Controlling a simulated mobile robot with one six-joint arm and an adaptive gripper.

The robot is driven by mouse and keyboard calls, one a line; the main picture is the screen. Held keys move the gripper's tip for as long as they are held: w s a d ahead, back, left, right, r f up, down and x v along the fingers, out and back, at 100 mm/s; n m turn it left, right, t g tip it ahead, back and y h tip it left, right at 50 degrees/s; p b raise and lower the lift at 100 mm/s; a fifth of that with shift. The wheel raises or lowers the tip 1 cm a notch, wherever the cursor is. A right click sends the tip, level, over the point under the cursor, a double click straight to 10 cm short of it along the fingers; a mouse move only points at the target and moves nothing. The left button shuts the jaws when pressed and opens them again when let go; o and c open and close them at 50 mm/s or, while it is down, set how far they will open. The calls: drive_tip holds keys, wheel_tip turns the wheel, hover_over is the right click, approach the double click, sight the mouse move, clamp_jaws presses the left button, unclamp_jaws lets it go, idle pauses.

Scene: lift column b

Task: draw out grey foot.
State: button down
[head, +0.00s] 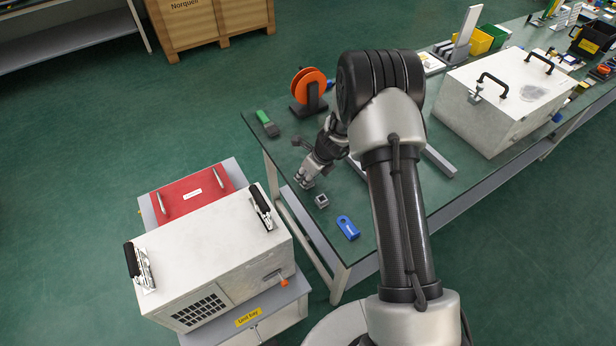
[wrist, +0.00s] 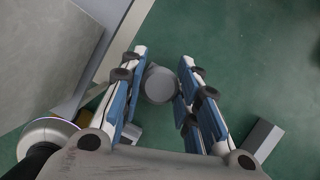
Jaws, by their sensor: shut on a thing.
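My gripper (head: 304,181) reaches down near the left edge of the green-topped bench, beside the white unit. In the wrist view its blue-padded fingers (wrist: 160,72) are closed on a round grey piece, which I take for the grey foot (wrist: 159,86). The foot sits between the fingertips and its lower end is hidden. In the head view the fingers mostly hide it. I cannot tell whether it touches anything below.
A small grey block (head: 321,200) and a blue part (head: 348,228) lie on the bench near my gripper. An orange reel (head: 309,90) and a green-handled item (head: 267,123) stand behind. The white unit (head: 210,250) with black handles is left; a white case (head: 508,98) is right.

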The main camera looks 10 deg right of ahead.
drive_tip(key=shift+w+r+p, duration=0.45)
drive_tip(key=shift+r+p, duration=0.2)
drive_tip(key=shift+r, duration=0.05)
idle(0.5)
drive_tip(key=shift+s+r, duration=0.35)
drive_tip(key=shift+s, duration=0.05)
drive_tip(key=shift+r+p, duration=1.7)
drive_tip(key=shift+p, duration=0.35)
